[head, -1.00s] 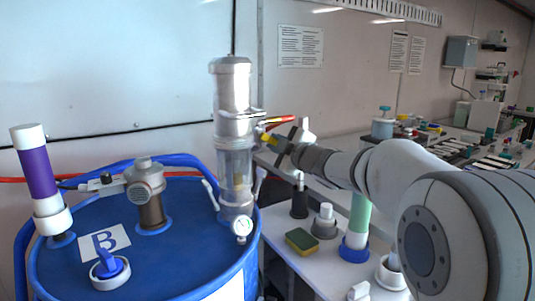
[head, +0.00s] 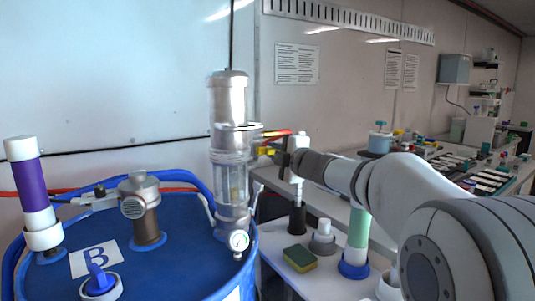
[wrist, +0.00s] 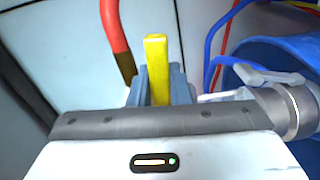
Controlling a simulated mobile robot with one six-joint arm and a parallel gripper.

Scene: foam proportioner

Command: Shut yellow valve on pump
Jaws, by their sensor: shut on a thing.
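The pump (head: 231,165) is a tall metal cylinder with a clear lower section, standing upright at the right edge of the blue drum. The yellow valve (head: 266,151) shows as a short yellow handle on the pump's right side, below a red hose (head: 279,133). My gripper (head: 279,151) reaches in from the right and is at the handle. In the wrist view the yellow handle (wrist: 157,65) stands between the two blue-grey fingers of my gripper (wrist: 160,85), which are shut on it. The handle's lower end and its joint with the pump are hidden there.
The blue drum (head: 180,270) carries a purple-and-white tube (head: 32,185), a metal fitting (head: 139,208) and a blue cap (head: 100,282). A pressure gauge (head: 239,240) sits low on the pump. A sponge (head: 300,258) and several fittings stand on the bench below my arm.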

